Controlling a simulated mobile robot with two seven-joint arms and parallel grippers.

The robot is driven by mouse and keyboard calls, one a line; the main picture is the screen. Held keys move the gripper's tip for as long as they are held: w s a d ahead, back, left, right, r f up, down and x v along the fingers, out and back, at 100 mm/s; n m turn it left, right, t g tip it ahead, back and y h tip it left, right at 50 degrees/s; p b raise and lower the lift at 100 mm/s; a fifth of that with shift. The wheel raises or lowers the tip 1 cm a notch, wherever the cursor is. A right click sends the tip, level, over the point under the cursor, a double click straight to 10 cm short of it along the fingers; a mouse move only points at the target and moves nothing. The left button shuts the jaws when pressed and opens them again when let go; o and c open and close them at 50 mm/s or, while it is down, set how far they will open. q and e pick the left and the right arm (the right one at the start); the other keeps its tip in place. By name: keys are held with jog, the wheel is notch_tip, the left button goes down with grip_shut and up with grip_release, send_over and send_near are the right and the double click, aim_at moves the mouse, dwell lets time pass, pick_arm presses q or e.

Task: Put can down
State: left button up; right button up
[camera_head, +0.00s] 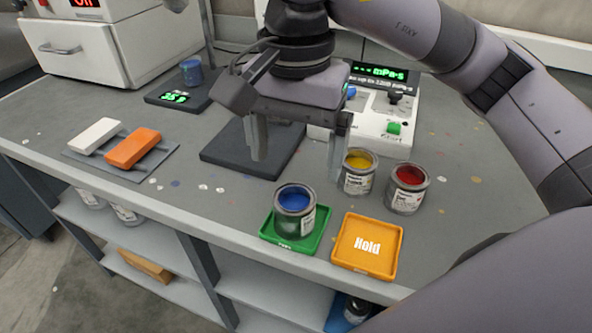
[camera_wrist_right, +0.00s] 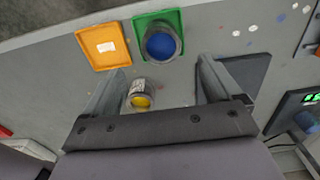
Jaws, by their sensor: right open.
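A metal can of blue paint (camera_head: 294,208) stands upright on the green tray (camera_head: 320,240) at the counter's front edge. In the right wrist view the blue can (camera_wrist_right: 161,46) shows from above, with the green tray (camera_wrist_right: 142,24) around its base. My right gripper (camera_head: 297,165) is open and empty. Its fingers hang above the counter behind the blue can, apart from it. The gripper also shows in the right wrist view (camera_wrist_right: 160,68), with nothing between its fingers. A can of yellow paint (camera_head: 358,174) and a can of red paint (camera_head: 408,190) stand to the right. My left gripper is out of view.
An empty orange tray marked "Hold" (camera_head: 367,248) lies right of the green tray. A dark square plate (camera_head: 225,152) lies behind the gripper. A white instrument (camera_head: 385,118) stands at the back. A scale (camera_head: 170,100) holds a small blue cup. White and orange blocks (camera_head: 133,147) lie left.

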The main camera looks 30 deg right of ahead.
jog(key=shift+r, duration=1.55)
